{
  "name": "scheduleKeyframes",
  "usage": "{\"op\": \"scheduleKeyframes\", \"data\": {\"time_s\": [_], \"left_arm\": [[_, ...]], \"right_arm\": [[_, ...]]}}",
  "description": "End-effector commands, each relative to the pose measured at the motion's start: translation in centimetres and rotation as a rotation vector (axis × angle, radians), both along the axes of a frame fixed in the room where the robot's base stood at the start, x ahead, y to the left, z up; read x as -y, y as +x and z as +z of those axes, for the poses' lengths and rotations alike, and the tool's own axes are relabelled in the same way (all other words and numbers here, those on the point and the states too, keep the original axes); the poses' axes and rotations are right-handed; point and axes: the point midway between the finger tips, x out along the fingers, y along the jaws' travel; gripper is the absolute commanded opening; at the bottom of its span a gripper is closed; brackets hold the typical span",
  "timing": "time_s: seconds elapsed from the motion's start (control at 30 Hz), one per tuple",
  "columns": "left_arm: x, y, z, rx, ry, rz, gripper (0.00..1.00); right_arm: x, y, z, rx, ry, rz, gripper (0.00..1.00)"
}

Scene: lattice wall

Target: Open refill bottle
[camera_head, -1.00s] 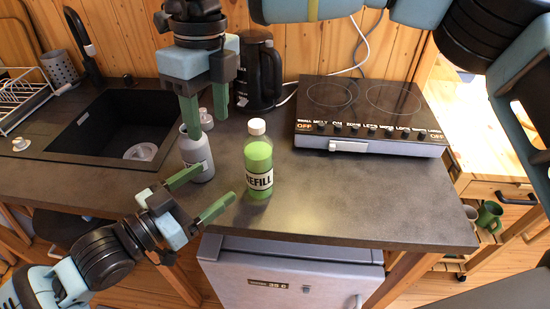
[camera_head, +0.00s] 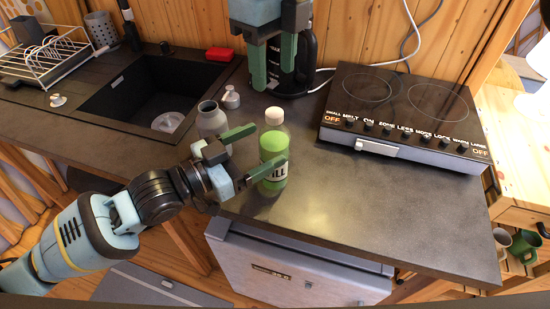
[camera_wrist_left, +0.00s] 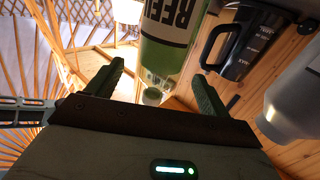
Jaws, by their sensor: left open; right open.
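The green refill bottle (camera_head: 272,147) stands upright on the dark counter, its white cap (camera_head: 274,116) on top. My left gripper (camera_head: 268,143) is open, one finger at the bottle's left side and the other across its front, partly hiding the label. In the left wrist view the bottle (camera_wrist_left: 165,58) appears upside down, beyond and between the open fingers (camera_wrist_left: 160,75); contact cannot be told. My right gripper (camera_head: 273,80) is open and empty, fingers pointing down, above and behind the bottle.
A black kettle (camera_head: 305,62) is behind my right gripper. A cooktop (camera_head: 400,110) lies to the right, a sink (camera_head: 140,95) to the left. The counter right of the refill bottle is clear.

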Motion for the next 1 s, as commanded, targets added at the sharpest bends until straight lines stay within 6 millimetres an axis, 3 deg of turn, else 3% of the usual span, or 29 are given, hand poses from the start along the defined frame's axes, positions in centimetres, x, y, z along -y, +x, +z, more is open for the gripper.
{"op": "scheduleKeyframes", "data": {"time_s": [0.33,0.77,1.0], "left_arm": [[3.9,2.6,0.1,0.002,-0.001,-0.001,0.80],[4.8,3.2,0.1,0.002,0.001,0.000,0.80],[4.7,3.2,0.1,0.002,0.001,0.000,0.53]], "right_arm": [[0.0,0.0,0.0,-0.001,0.001,0.000,0.49],[0.0,0.0,0.0,-0.001,0.001,0.000,0.49],[0.0,0.0,0.0,-0.001,0.001,0.000,0.49]]}}
